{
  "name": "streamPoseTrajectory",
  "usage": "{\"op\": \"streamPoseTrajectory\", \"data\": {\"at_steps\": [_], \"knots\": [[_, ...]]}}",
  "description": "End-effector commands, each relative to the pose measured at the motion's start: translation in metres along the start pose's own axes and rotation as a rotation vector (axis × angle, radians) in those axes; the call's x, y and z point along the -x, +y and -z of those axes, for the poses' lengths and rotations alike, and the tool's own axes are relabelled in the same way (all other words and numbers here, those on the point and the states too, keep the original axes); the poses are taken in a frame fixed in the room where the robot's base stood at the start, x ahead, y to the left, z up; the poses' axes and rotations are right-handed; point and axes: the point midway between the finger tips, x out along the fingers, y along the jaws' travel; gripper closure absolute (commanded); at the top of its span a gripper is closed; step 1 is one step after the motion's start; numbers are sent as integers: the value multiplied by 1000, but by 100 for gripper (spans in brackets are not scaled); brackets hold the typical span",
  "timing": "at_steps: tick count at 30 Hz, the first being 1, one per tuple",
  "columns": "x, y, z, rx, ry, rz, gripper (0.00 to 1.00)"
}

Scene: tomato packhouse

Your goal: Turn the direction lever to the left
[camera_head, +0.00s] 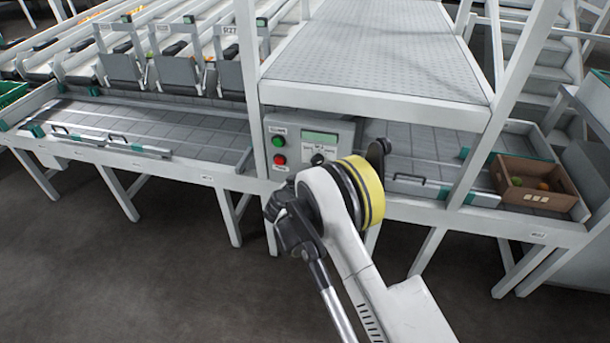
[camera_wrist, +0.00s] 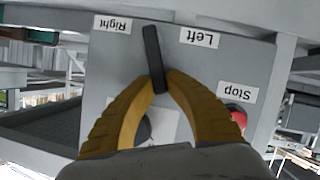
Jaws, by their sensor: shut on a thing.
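The direction lever (camera_wrist: 152,50) is a black bar on the grey control panel (camera_wrist: 115,60). In the wrist view it stands nearly upright between the upside-down "Right" label (camera_wrist: 112,25) and "Left" label (camera_wrist: 199,38). Its upper end leans slightly toward "Right". My gripper (camera_wrist: 160,84) has yellow fingers, shut with their tips on the lever's lower end. The fingers and palm hide part of the panel. In the head view the panel (camera_head: 345,130) is at the centre, with a dark knob (camera_head: 318,158) on it. My arm hides the gripper there.
A red button (camera_wrist: 236,118) by the "Stop" label (camera_wrist: 236,92) lies close to one finger. The head view shows a green button (camera_head: 278,141) above a red one, and a display (camera_head: 320,137). White frame posts (camera_head: 247,70) flank the panel. A cardboard box (camera_head: 537,199) stands right.

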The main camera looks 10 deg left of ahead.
Motion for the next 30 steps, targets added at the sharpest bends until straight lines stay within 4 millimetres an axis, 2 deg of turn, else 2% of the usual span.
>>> {"op": "streamPoseTrajectory", "data": {"at_steps": [12, 29, 30], "knots": [[-2, -8, -2, 175, 0, -74, 100], [-2, -9, -3, 200, -1, -84, 100], [-2, -9, -3, 200, -1, -84, 77]]}}
